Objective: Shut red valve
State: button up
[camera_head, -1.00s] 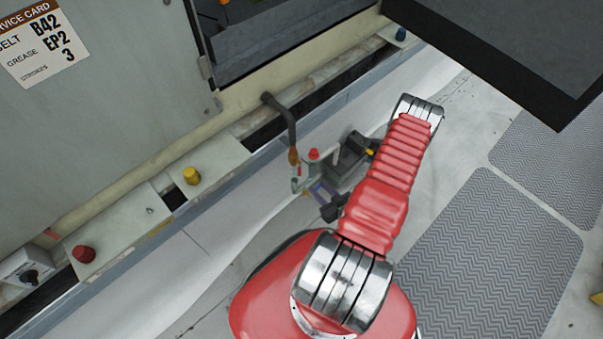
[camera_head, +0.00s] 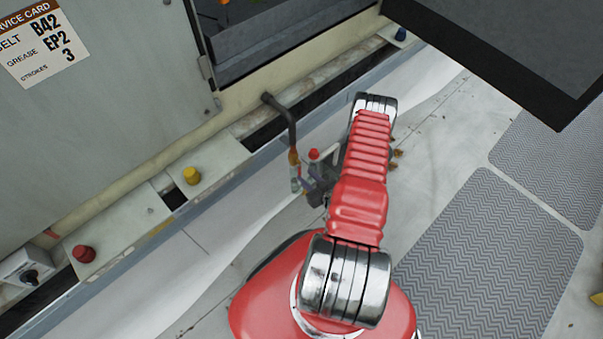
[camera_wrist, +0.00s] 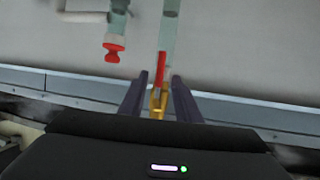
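In the wrist view a thin red bar (camera_wrist: 161,66) runs above a brass-yellow part (camera_wrist: 157,98), in line with a pale green pipe. A flared red knob (camera_wrist: 113,53) sits on another pale green fitting to the left. In the head view a red cap (camera_head: 314,154) stands beside the brass section (camera_head: 293,157) of a dark bent pipe. I cannot tell which red part is the valve's handle. My gripper (camera_wrist: 160,77) is open, one dark finger on each side of the red bar and brass part; contact is not clear. In the head view my gripper (camera_head: 317,190) is partly hidden by my arm.
The cooler casing (camera_head: 110,90) stands along the left, with a yellow knob (camera_head: 192,175) and a red knob (camera_head: 84,254) on its base ledge. A dark panel (camera_head: 500,50) overhangs the upper right. Grey walkway mats (camera_head: 480,270) lie on the right.

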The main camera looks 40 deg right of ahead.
aim_at(300, 172)
jog(key=shift+x, duration=2.2)
jog(key=shift+c, duration=0.6)
grip_shut()
